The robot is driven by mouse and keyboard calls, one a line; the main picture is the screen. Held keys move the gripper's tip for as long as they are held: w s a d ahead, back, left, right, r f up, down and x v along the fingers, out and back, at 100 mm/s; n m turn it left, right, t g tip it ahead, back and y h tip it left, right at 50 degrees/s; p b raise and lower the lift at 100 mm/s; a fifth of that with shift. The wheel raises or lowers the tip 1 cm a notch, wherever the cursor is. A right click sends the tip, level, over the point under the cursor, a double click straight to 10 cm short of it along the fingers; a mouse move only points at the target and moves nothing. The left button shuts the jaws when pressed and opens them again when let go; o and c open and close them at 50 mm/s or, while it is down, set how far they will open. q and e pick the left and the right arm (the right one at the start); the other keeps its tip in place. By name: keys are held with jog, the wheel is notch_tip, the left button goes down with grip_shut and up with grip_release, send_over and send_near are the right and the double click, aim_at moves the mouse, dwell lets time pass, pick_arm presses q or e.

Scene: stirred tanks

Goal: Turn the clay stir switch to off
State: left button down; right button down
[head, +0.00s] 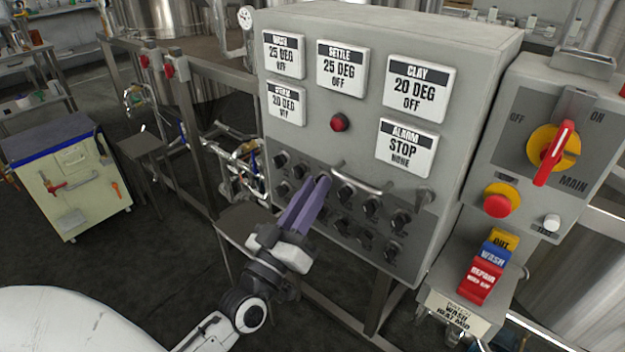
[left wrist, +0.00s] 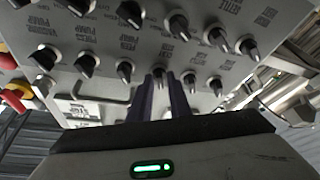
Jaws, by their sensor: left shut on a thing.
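The grey control panel (head: 480,60) stands in the middle of the head view, with rows of black switch knobs on its lower face. Its clay display (head: 418,88) reads 20 DEG, OFF. My left gripper (head: 322,182) has its purple fingers up against the panel among the knobs, left of the bar handle. It is shut on a switch knob (left wrist: 158,73), mostly hidden between the fingers. The wrist view is upside down and its labels are too small to read surely, so I cannot tell which switch is held or pick out the clay stir switch. My right gripper is out of view.
A bar handle (head: 358,180) sticks out from the panel right of my fingers. Other knobs (head: 401,219) sit close around. At right are the main switch (head: 553,153), a red stop button (head: 497,203) and coloured tags (head: 483,282). A cream cabinet (head: 68,190) stands at left.

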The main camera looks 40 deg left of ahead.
pick_arm(q)
jog(key=shift+d+n+g+y+p, duration=0.1)
jog(key=shift+n+g+y+p, duration=0.2)
jog(key=shift+n+p, duration=0.5)
jog(key=shift+n, duration=0.3)
jog(key=c, duration=1.9)
grip_release()
jog(key=shift+o, duration=0.2)
jog(key=shift+b, duration=0.3)
jog(key=b+v, duration=0.1)
jog(key=v, duration=0.9)
jog(key=shift+s+b, duration=0.15)
jog(key=shift+b, duration=0.25)
